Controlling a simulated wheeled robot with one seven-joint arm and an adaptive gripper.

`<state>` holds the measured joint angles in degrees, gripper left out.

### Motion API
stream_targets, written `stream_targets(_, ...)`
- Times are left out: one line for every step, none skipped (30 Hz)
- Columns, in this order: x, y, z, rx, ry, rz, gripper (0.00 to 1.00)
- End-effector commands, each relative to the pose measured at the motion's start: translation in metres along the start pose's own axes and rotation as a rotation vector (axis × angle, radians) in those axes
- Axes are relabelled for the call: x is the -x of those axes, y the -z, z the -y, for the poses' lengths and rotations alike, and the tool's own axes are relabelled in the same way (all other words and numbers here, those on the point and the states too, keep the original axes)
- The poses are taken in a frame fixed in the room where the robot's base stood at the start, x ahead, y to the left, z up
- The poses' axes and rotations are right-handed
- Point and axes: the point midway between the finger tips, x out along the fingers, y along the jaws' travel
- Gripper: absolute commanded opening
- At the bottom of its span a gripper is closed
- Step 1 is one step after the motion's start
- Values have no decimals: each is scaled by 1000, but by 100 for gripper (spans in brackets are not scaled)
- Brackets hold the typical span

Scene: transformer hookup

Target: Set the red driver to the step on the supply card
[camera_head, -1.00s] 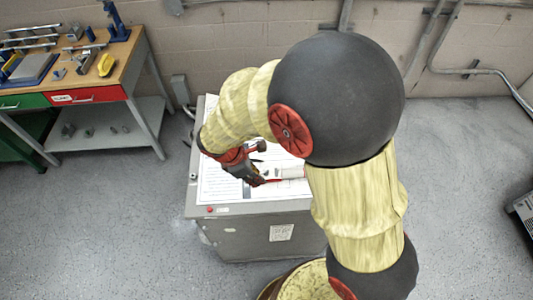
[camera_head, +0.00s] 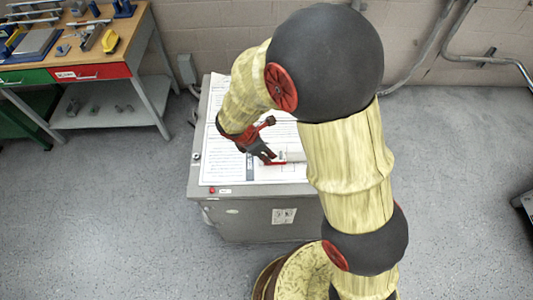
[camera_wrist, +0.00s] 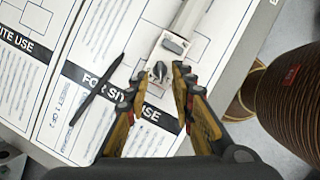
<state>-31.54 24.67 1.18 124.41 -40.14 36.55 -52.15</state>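My gripper (camera_head: 268,155) is over the paper-covered top of a grey cabinet. In the wrist view, its two fingers (camera_wrist: 160,74) stand apart on either side of a small dark knob (camera_wrist: 159,70) on the near end of a long pale device (camera_wrist: 188,20). I cannot tell whether the fingertips touch the knob. A grey block (camera_wrist: 175,44) sits beyond the knob. In the head view the device (camera_head: 293,156) is partly hidden by my arm, and red shows beside the fingertips. No red shows on the device in the wrist view. I cannot make out a supply card.
Printed sheets (camera_head: 217,160) cover the cabinet top (camera_head: 203,110). A black pen (camera_wrist: 97,88) lies left of the gripper. The cabinet front has a white label (camera_head: 284,216) and a red button (camera_head: 212,190). A workbench (camera_head: 125,45) with tools stands at left. Floor around the cabinet is clear.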

Motion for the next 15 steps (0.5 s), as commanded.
stream_targets(-5, 0, 0, -1, 1, 0, 24)
stream_targets(-7, 0, 0, -1, 1, -1, 24)
stream_targets(-8, 0, 0, -1, 0, -1, 24)
stream_targets(-9, 0, 0, 0, 0, -1, 24)
stream_targets(-9, 0, 0, 0, 0, -1, 24)
stream_targets(-9, 0, 0, 0, -1, -1, 24)
stream_targets(-9, 0, 0, 0, -1, -1, 24)
stream_targets(-9, 0, 0, 0, -1, -1, 24)
stream_targets(-9, 0, 0, 0, -1, -1, 24)
stream_targets(-9, 0, 0, 0, -1, -1, 24)
stream_targets(-9, 0, 0, 0, -1, -1, 24)
stream_targets(-9, 0, 0, 0, -1, -1, 24)
stream_targets(-9, 0, 0, 0, -1, -1, 22)
stream_targets(-9, 0, 0, 0, 0, -1, 20)
stream_targets(-9, 0, 0, 0, 0, -1, 18)
